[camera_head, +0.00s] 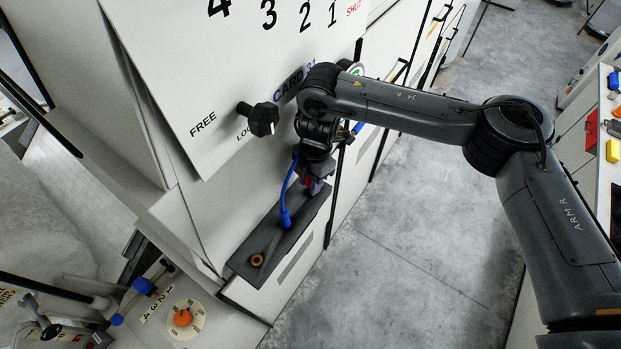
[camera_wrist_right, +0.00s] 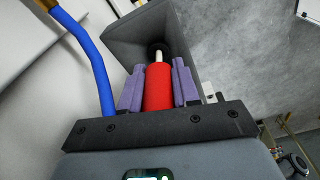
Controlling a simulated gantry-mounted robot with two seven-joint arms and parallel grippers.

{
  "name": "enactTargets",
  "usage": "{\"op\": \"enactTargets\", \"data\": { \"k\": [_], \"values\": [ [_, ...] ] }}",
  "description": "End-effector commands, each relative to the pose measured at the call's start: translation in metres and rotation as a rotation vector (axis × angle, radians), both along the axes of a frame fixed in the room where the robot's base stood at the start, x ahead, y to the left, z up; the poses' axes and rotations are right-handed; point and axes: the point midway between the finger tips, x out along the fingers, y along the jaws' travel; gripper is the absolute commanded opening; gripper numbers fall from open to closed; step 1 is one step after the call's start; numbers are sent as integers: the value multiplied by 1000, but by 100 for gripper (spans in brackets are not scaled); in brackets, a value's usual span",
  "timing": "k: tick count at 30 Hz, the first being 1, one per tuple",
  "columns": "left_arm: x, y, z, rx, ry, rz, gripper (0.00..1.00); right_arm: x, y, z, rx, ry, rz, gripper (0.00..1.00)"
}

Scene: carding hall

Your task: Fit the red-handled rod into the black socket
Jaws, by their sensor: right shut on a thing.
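My right gripper (camera_head: 315,186) hangs over the far end of a dark grey ledge on the white machine's side. In the right wrist view its purple fingers (camera_wrist_right: 158,92) are shut on the red-handled rod (camera_wrist_right: 159,88), one on each side of the red handle. The rod's pale shaft (camera_wrist_right: 159,57) points away from me at the black socket (camera_wrist_right: 154,47), a dark round ring in a grey recess. The shaft's end overlaps the socket's opening; how deep it sits I cannot tell. In the head view the gripper mostly hides the rod. My left gripper is not in view.
A blue hose (camera_head: 287,192) rises from the ledge (camera_head: 262,240) close beside the gripper; it also shows in the wrist view (camera_wrist_right: 92,58). A brass ring (camera_head: 257,260) lies at the ledge's near end. A black knob (camera_head: 264,119) sticks out above. The floor (camera_head: 410,240) at right is clear.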

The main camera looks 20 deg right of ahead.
Motion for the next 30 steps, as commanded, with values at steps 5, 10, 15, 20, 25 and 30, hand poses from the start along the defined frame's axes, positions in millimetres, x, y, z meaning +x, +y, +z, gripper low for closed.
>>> {"op": "enactTargets", "data": {
  "k": [5,10,15,20,25,30],
  "values": [
    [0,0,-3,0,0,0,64,0,0,-5,1,0,0,1],
    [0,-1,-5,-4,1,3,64,0,0,-9,1,0,0,1],
    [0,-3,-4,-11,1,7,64,0,0,-8,1,0,0,54],
    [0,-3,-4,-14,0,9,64,0,0,-8,1,0,0,61],
    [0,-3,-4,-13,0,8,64,0,0,-8,0,0,0,61],
    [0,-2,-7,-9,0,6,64,1,-1,1,1,-3,0,61]
  ]
}}
